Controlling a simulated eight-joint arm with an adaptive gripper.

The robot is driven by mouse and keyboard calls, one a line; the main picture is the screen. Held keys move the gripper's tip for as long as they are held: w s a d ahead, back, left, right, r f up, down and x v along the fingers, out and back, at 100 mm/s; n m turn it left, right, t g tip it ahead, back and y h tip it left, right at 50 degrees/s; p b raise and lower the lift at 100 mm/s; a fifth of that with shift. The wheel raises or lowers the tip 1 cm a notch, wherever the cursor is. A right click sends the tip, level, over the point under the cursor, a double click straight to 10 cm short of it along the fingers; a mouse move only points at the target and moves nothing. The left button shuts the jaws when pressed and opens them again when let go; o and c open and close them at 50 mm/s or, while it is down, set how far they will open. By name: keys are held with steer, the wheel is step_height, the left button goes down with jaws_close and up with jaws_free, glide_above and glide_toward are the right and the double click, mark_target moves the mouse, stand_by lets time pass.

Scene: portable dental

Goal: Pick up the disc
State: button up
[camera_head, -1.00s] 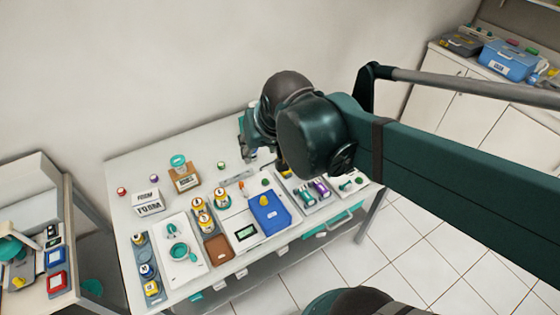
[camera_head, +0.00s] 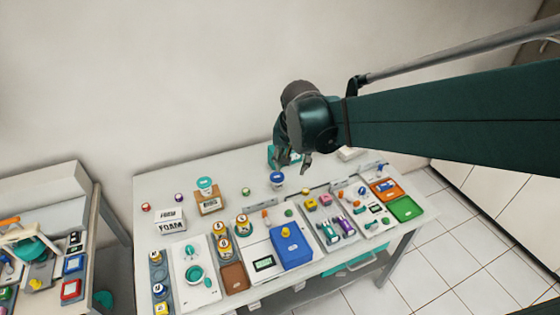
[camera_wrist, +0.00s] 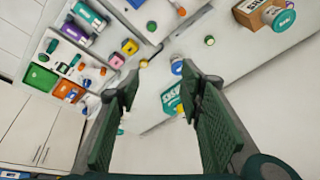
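I cannot tell for certain which item is the disc. A teal round piece (camera_head: 205,183) rests on a brown box (camera_head: 209,204) at the back left of the table; the teal piece (camera_wrist: 284,20) is also at the top right of the wrist view. A blue-and-white round item (camera_head: 277,179) stands near the back edge, below my gripper (camera_head: 293,164). In the wrist view this round item (camera_wrist: 177,67) shows beside one fingertip of my gripper (camera_wrist: 160,74). The fingers are wide apart with nothing between them.
A teal box (camera_wrist: 169,98) stands by the back edge.

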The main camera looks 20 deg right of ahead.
steer(key=w+d+f+m+g+b, duration=0.1)
steer(key=w+d+f+m+g, duration=0.1)
steer(key=w+d+f+m, duration=0.35)
steer(key=m+g+b, duration=0.1)
steer(key=m, duration=0.2)
glide_toward(306, 190)
steer(key=shift+w+a+f+h, duration=0.1)
steer(key=shift+w+f+h, duration=0.2)
steer(key=shift+f, duration=0.15)
steer(key=shift+s+f, duration=0.1)
steer(key=shift+d+f+b, duration=0.2)
steer(key=shift+f+b, duration=0.1)
steer(key=shift+f, duration=0.85)
steer(key=shift+d+f+b, duration=0.15)
steer(key=shift+f+b, duration=0.1)
steer(key=shift+f, duration=1.05)
steer(key=shift+d+f+b, duration=0.1)
steer(key=shift+f+b, duration=0.1)
steer(key=shift+f, duration=1.1)
steer(key=c, duration=0.8)
